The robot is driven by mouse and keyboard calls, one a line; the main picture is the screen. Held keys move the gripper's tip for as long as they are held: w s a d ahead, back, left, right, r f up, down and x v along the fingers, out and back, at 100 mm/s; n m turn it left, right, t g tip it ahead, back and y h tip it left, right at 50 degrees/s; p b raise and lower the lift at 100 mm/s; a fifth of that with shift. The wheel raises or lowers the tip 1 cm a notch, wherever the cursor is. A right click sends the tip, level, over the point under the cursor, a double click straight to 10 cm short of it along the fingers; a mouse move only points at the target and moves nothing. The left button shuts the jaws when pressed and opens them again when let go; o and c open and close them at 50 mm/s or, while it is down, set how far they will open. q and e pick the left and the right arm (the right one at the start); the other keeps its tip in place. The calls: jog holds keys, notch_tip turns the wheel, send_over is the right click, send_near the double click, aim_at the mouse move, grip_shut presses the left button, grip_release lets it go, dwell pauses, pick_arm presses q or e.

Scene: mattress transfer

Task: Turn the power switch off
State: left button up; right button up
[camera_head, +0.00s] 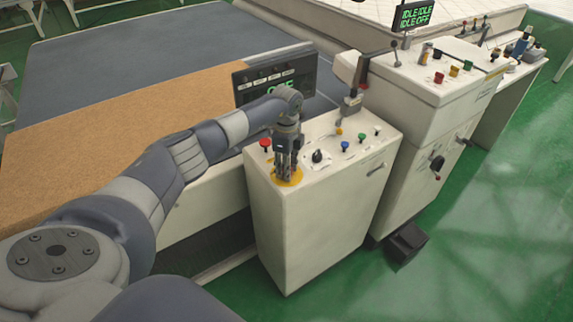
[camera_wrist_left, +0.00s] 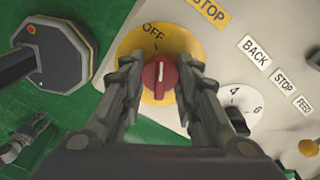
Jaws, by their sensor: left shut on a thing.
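The power switch is a red round knob (camera_wrist_left: 160,77) with a white mark, on a yellow round plate (camera_wrist_left: 141,40) lettered OFF at its upper left. In the wrist view the white mark points nearly straight up, to the right of the lettering. My left gripper (camera_wrist_left: 160,80) is shut on the knob, a finger on each side. In the head view the left gripper (camera_head: 287,172) points down at the yellow plate (camera_head: 288,178) on the white control box (camera_head: 318,215) and hides the knob. A dark gripper-like shape (camera_wrist_left: 27,138), probably my right gripper, shows low left in the wrist view.
On the box top are a red button (camera_head: 265,144), a black dial (camera_head: 317,156), and blue, green and white buttons. A display (camera_head: 275,79) with green text, partly hidden by my arm, stands behind. A larger control cabinet (camera_head: 437,100) stands right. Green floor lies clear in front.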

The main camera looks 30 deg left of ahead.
pick_arm(q)
jog(key=shift+n+p, duration=0.4)
jog(key=shift+n, duration=1.1)
jog(key=o, duration=1.1)
notch_tip(320, 180, up, 12)
